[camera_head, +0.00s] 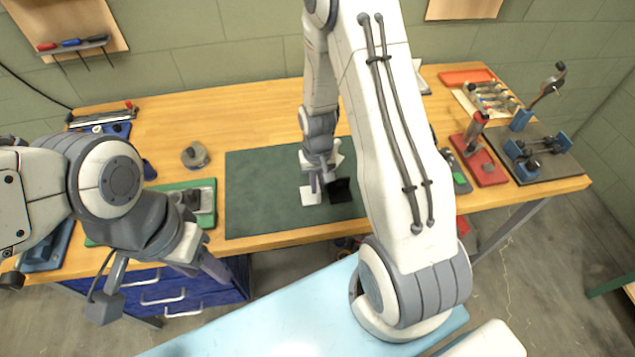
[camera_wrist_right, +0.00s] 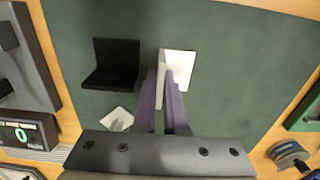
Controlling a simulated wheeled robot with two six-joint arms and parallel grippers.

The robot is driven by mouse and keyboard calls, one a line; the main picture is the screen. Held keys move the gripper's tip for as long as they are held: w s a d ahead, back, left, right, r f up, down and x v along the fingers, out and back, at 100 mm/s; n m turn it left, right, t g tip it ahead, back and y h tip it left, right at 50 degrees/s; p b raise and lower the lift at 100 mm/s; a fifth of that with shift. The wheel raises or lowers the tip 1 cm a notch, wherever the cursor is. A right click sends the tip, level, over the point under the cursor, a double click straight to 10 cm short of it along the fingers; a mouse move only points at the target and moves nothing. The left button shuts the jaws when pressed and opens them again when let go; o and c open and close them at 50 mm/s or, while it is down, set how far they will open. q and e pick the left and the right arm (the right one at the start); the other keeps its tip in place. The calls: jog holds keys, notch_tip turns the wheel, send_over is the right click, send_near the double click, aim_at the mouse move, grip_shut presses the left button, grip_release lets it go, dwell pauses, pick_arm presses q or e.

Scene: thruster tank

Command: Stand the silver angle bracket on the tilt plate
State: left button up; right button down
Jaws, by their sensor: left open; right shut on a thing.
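A silver-white angle bracket (camera_wrist_right: 180,66) is between the fingertips of my right gripper (camera_wrist_right: 167,82), which is shut on it. In the head view the bracket (camera_head: 309,196) shows below that gripper (camera_head: 315,183), over the green mat. I cannot tell whether it touches the mat. A black angle bracket (camera_wrist_right: 113,66) stands beside it, apart from the fingers; it also shows in the head view (camera_head: 341,190). A small pale piece (camera_wrist_right: 117,119) lies near the black bracket. My left gripper (camera_head: 164,290) is open and empty, in front of the bench. I cannot tell which thing is the tilt plate.
The green mat (camera_head: 255,190) has free room on its left. A green tray (camera_head: 205,205) lies at left, near a tape-like roll (camera_head: 195,155). At right are a device with a display (camera_wrist_right: 28,133), a red fixture (camera_head: 485,165) and a dark board (camera_head: 560,165) with blue fittings.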

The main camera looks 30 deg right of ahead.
jog(key=shift+f, duration=0.15)
jog(key=c, duration=1)
grip_release()
